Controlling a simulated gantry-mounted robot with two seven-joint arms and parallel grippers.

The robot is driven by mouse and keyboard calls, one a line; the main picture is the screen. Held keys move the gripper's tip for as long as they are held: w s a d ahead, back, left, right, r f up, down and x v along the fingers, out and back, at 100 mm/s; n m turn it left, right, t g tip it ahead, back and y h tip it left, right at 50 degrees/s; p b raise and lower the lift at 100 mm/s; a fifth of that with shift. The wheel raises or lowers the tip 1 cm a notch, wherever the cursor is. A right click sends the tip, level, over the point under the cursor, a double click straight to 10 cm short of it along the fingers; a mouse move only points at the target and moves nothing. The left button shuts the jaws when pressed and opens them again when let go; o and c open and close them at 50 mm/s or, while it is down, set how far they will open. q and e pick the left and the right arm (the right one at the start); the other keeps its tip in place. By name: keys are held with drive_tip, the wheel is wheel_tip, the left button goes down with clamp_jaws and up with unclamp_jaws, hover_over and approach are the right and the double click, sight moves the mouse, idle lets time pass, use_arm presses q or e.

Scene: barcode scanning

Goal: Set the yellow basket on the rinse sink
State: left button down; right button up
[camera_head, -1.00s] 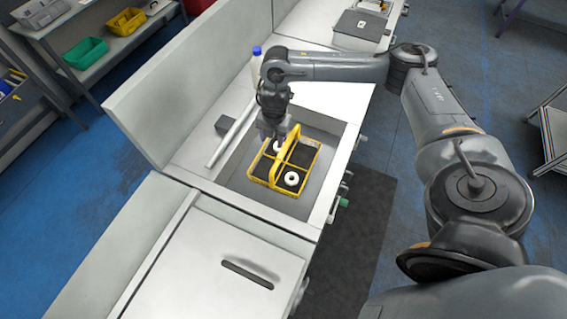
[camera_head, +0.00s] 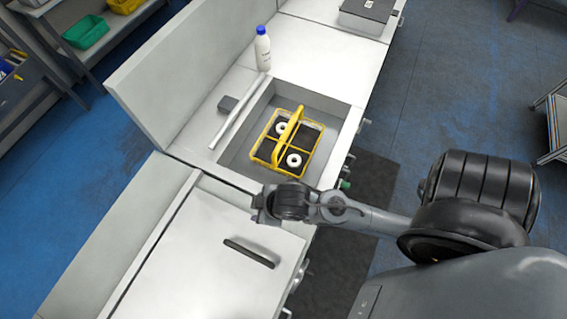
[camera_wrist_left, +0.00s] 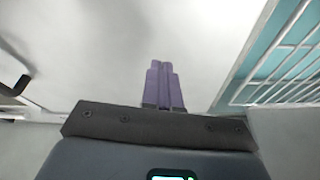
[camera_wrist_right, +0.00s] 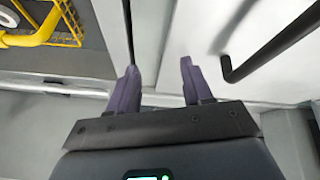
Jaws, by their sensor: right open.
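The yellow basket (camera_head: 300,158) sits upright in the recessed sink (camera_head: 338,107) in the head view. It holds white ring-shaped parts, and its handle stands up across the middle. My right gripper (camera_head: 262,207) is in front of the sink, above the white counter edge, apart from the basket. In the right wrist view its fingers (camera_wrist_right: 159,85) are spread with nothing between them, and part of the basket (camera_wrist_right: 48,28) shows at the top left. My left gripper is outside the head view. In the left wrist view its fingers (camera_wrist_left: 164,80) are together and hold nothing visible.
A white lid with a black handle (camera_head: 248,253) lies in front of the sink. A white bottle with a blue cap (camera_head: 262,48) stands behind the sink, and a faucet bar (camera_head: 240,112) lies along its left side.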

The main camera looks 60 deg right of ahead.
drive_tip(key=s+d+m, duration=0.1)
drive_tip(key=s, duration=0.1)
drive_tip(key=s+d+m+g, duration=0.1)
drive_tip(key=s+d+f+g, duration=0.1)
drive_tip(key=s, duration=0.1)
drive_tip(key=shift+s+d+m, duration=0.25)
drive_tip(key=shift+s+m, duration=0.05)
drive_tip(key=shift+m, duration=0.1)
use_arm(q)
drive_tip(key=shift+a, duration=0.1)
drive_tip(key=shift+r, duration=0.1)
drive_tip(key=shift+r+p, duration=0.3)
drive_tip(key=shift+p, duration=0.1)
wheel_tip(320, 180, up, 22)
drive_tip(key=p, duration=2.1)
drive_tip(key=shift+p, duration=0.35)
use_arm(e)
wheel_tip(320, 180, up, 22)
drive_tip(key=shift+r, duration=0.2)
use_arm(q)
drive_tip(key=shift+f, duration=0.1)
